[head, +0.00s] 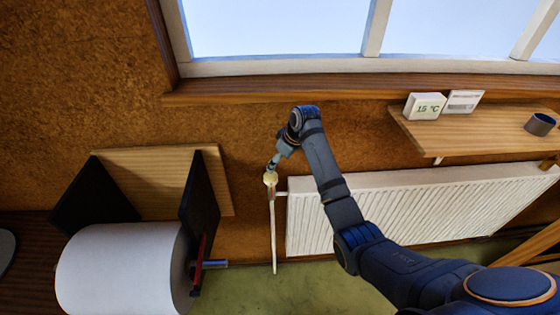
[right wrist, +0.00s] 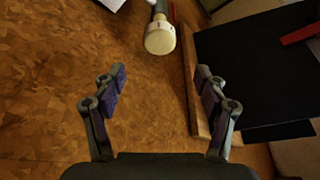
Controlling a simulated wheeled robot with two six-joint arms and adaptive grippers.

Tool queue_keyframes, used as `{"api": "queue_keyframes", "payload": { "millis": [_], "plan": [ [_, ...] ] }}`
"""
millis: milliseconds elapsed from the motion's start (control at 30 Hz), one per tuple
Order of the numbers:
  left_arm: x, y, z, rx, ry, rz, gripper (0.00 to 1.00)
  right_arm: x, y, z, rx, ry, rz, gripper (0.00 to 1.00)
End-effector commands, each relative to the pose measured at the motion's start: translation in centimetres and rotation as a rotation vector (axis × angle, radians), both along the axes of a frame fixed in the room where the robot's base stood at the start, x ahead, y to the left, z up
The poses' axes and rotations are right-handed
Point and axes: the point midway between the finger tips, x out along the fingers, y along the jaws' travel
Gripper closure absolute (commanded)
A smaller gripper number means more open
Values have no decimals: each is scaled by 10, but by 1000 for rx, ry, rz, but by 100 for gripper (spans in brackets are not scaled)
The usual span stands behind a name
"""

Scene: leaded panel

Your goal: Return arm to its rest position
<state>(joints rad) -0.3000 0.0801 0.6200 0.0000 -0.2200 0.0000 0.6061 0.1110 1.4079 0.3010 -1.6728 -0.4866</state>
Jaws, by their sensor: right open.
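My right arm reaches up and left across the head view, in front of the radiator. Its right gripper (head: 275,162) is small there and close to the cream thermostat knob (head: 270,179) at the radiator's left end. In the right wrist view my right gripper (right wrist: 160,88) is open with nothing between its fingers. The knob (right wrist: 160,38) shows beyond the fingertips there, apart from them. My left gripper is not in view.
A white radiator (head: 420,205) hangs under a wooden shelf (head: 480,135) that holds a display reading 15 °C (head: 425,106) and a dark cup (head: 540,124). A large white roll (head: 120,270) sits in a black-sided holder (head: 200,190) at left. The windowsill (head: 350,86) runs above.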

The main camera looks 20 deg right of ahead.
Motion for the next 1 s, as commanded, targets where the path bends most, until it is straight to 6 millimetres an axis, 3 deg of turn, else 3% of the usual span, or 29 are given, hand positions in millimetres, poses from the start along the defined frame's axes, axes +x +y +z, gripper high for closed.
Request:
{"api": "queue_keyframes", "payload": {
  "millis": [267, 367, 467, 633, 800, 1000],
  "plan": [
    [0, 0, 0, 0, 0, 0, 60, 0, 0, -1, 0, 0, 0, 27],
    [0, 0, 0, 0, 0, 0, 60, -10, -1, -12, -6, 8, -15, 27],
    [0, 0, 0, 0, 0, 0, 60, -43, -5, -42, -25, 24, -67, 27],
    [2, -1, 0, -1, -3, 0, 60, -139, -13, -90, -71, 44, -207, 27],
    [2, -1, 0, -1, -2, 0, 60, -209, -17, -101, -95, 48, -302, 27],
    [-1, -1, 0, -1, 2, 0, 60, -266, -20, -97, -111, 48, -378, 27]
  ]
}}
